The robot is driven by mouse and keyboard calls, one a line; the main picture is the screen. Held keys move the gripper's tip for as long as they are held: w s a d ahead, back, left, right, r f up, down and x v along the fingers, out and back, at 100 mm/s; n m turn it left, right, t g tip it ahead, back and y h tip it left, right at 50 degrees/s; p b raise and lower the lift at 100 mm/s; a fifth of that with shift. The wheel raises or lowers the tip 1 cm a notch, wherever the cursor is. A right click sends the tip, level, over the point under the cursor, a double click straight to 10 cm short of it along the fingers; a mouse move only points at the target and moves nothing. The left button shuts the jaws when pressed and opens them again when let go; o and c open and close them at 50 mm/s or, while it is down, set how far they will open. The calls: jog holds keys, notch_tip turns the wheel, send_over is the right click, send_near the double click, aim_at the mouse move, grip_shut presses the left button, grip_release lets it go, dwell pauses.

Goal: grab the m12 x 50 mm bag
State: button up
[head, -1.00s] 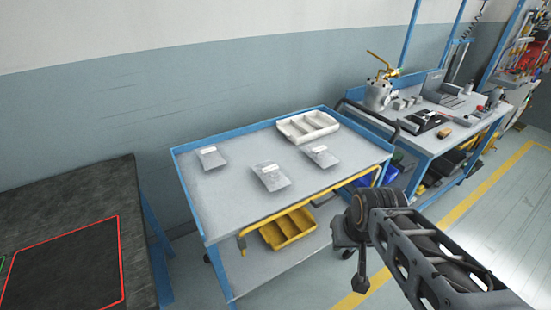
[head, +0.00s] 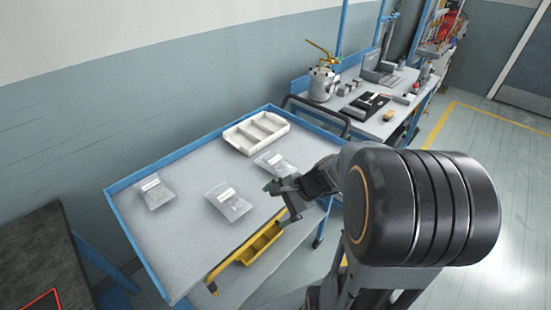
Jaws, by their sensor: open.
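Three clear plastic bags with white labels lie flat on the grey top of the blue-edged cart (head: 190,255). One bag (head: 153,192) is at the left, one (head: 228,202) is in the middle, and one (head: 275,164) is at the right. The labels are too small to read, so I cannot tell which bag is M12 x 50 mm. My gripper (head: 277,191) is small in view, over the cart's right front part, between the middle and right bags and nearer the front edge. It holds nothing that I can see. My arm hides the cart's right front corner.
A white divided tray (head: 256,133) stands at the back of the cart. A yellow bin (head: 258,243) sits below the cart top. Behind is a workbench with a metal spray pot (head: 322,82) and several parts. A dark table (head: 40,262) is at the lower left.

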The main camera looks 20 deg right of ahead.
jog(key=w+d+m+t+y+p, duration=0.1)
jog(key=w+d+m+t+p, duration=0.15)
jog(key=w+d+m, duration=0.35)
jog(key=m+t+h, duration=0.3)
jog(key=m+t, duration=0.3)
jog(key=m, duration=0.4)
send_near(288, 171)
jog(key=p+x, duration=0.1)
jog(key=x, duration=0.5)
jog(key=shift+w+a, duration=0.15)
jog(key=shift+p+x, duration=0.8)
jog(key=shift+x, duration=2.2)
jog(key=shift+f, duration=0.1)
jog(key=c, duration=1.1)
jog(key=shift+o, duration=0.2)
